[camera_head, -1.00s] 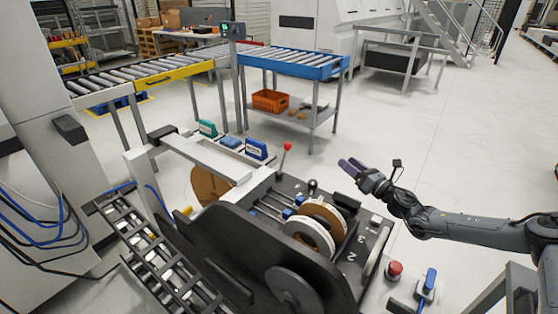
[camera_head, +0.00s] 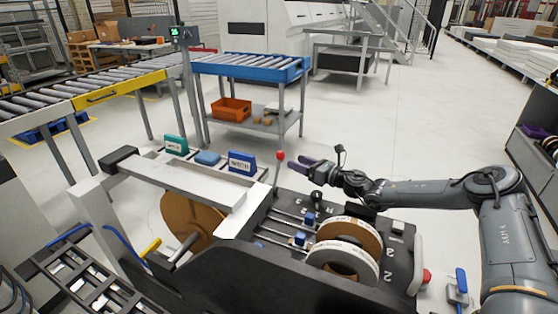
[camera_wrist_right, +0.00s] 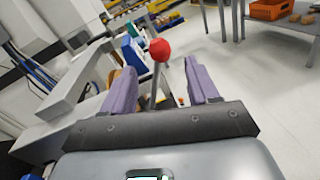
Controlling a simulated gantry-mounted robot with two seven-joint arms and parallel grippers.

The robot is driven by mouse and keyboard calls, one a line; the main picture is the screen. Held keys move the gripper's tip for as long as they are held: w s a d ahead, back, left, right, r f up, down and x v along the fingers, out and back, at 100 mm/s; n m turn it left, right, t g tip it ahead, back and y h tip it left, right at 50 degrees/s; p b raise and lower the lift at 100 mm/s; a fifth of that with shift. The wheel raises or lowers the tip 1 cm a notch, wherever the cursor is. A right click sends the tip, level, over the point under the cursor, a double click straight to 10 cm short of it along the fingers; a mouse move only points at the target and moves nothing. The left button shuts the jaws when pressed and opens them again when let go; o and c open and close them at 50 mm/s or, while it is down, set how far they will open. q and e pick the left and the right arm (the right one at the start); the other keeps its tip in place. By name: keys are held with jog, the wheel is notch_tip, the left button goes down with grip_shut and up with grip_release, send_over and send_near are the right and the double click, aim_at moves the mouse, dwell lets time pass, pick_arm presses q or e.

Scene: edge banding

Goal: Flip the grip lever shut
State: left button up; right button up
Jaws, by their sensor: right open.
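An upright lever with a red ball knob (camera_head: 281,155) stands at the back edge of the edge-banding machine (camera_head: 330,207). In the right wrist view the red knob (camera_wrist_right: 160,50) and its grey rod sit in the gap between my two purple fingers, beyond the fingertips. My right gripper (camera_head: 301,165) is open and empty, just right of the red knob in the head view. I see no clear contact with the rod. A shorter lever with a black knob (camera_head: 317,197) stands nearby on the machine. My left gripper is not in view.
Two tape rolls (camera_head: 345,250) sit on the machine deck, beside rods with blue clamps (camera_head: 309,218). A red button (camera_head: 427,276) and a blue-handled switch (camera_head: 461,280) are at the lower right. A roller conveyor (camera_head: 250,65) stands behind. Floor behind the arm is clear.

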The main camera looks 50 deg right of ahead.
aim_at(284, 156)
jog(key=w+b, duration=0.5)
jog(key=w, duration=0.2)
jog(key=shift+d, duration=0.1)
jog(key=shift+w, duration=0.7)
jog(key=shift+a, duration=0.2)
grip_shut()
